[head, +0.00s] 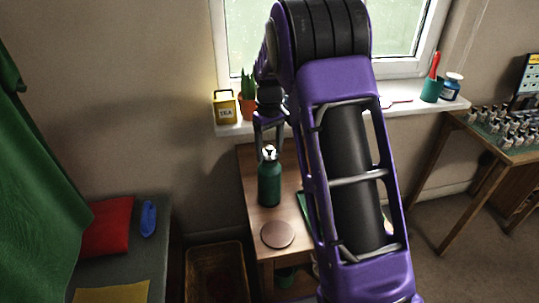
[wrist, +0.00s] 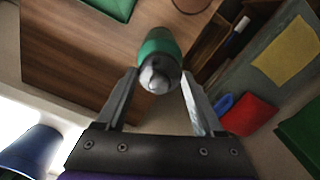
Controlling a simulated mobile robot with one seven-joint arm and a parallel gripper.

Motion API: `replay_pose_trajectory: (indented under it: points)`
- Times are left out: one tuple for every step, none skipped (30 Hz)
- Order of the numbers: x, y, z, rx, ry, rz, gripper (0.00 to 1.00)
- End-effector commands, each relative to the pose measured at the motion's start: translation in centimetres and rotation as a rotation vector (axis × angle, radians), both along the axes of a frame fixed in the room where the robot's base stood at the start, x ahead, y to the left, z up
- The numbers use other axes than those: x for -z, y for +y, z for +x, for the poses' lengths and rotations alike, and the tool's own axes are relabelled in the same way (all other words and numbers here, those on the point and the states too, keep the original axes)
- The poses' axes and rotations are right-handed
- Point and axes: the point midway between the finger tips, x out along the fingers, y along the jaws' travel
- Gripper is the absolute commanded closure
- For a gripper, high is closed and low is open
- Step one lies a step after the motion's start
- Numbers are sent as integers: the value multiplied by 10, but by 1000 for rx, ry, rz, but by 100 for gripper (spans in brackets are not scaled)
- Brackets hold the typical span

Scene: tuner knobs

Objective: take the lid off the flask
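The flask (head: 269,183) is dark green and stands upright on a small wooden table (head: 247,161). Its silver lid (head: 269,153) is on top. In the wrist view I look down at the lid (wrist: 157,77) with the green flask body (wrist: 160,44) beyond it. My gripper (head: 269,150) is above and around the top of the flask in the head view. In the wrist view my gripper (wrist: 158,78) is open, with one finger on each side of the lid and a gap showing on both sides. Nothing is held.
A round brown coaster (head: 278,234) lies near the table's front. The windowsill (head: 400,108) behind holds a yellow tea tin (head: 225,107) and a potted cactus (head: 248,95). A wicker basket (head: 216,270) stands left of the table. A bench with a red cushion (head: 107,228) is further left.

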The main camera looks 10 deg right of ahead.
Motion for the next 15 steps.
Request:
replay_pose_trajectory:
  points:
    - [0,0,0,0,0,0,41]
    - [0,0,0,0,0,0,47]
    - [0,0,0,0,0,0,54]
    - [0,0,0,0,0,0,59]
    - [0,0,0,0,0,0,65]
    - [0,0,0,0,0,0,72]
    - [0,0,0,0,0,0,77]
    - [0,0,0,0,0,0,83]
    - [0,0,0,0,0,0,86]
    - [0,0,0,0,0,0,86]
    - [0,0,0,0,0,0,86]
    - [0,0,0,0,0,0,86]
    - [0,0,0,0,-1,0,86]
    - [0,0,0,0,-1,0,86]
    - [0,0,0,0,-1,0,86]
